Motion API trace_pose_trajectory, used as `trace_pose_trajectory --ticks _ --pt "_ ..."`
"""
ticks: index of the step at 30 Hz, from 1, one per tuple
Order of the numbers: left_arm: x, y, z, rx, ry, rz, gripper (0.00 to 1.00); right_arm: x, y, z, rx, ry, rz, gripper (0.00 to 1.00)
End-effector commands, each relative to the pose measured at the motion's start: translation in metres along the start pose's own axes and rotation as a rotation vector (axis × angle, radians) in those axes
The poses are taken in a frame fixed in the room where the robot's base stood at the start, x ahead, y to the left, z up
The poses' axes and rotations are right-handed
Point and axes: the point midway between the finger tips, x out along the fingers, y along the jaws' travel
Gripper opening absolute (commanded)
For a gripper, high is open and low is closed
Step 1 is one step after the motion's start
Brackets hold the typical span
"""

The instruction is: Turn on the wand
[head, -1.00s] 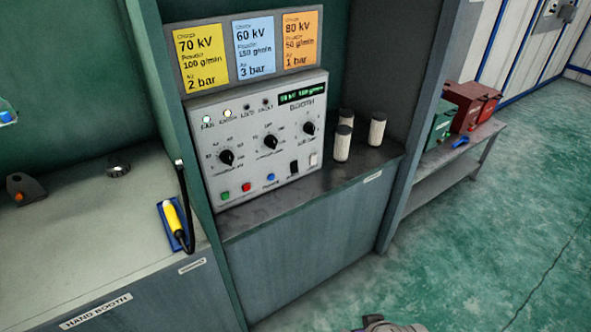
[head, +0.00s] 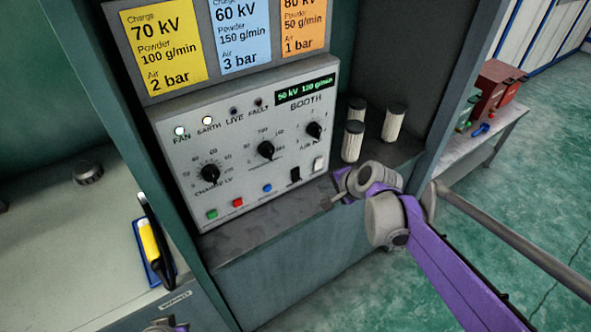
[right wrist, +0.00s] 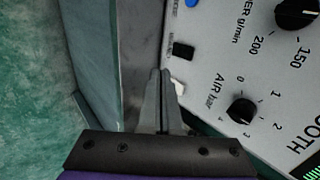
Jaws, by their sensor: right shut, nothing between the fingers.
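The wand (head: 155,250) is yellow and black and lies in a blue holder (head: 140,238) on the bench at left. The grey control panel (head: 285,185) has three black knobs, green, red and blue buttons, a black rocker switch (head: 295,174) and a white rocker switch (head: 318,164). Its FAN and EARTH lamps are lit; LIVE and FAULT are dark. My right gripper (head: 326,204) is shut and empty, just in front of the panel's lower right corner. In the right wrist view its fingertips (right wrist: 160,72) partly overlap the white switch (right wrist: 178,88); contact cannot be told.
Three cards above the panel (head: 160,45) list charge, powder and air; the yellow one reads 70 kV, 100 g/min, 2 bar. Several pale cylinders (head: 353,141) stand right of the panel, near my right arm. A cabinet wall (head: 455,90) stands farther right. A red box (head: 497,88) sits on a side bench.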

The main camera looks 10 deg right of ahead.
Motion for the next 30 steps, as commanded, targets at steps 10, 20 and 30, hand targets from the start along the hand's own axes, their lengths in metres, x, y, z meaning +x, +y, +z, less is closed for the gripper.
trace_pose_trajectory --ticks 10,20,30 --pt "0.0 0.0 0.001 0.0 0.0 0.0 0.0 0.002 -0.002 -0.003 0.021 0.0 -0.005 0.0" --pt "0.002 0.0 0.002 0.0 -0.001 0.0 0.0 0.033 -0.002 -0.002 0.018 -0.002 -0.005 0.0" --pt "0.005 0.0 0.004 0.0 -0.003 0.0 0.0 0.105 -0.002 -0.002 0.018 -0.001 -0.004 0.0"
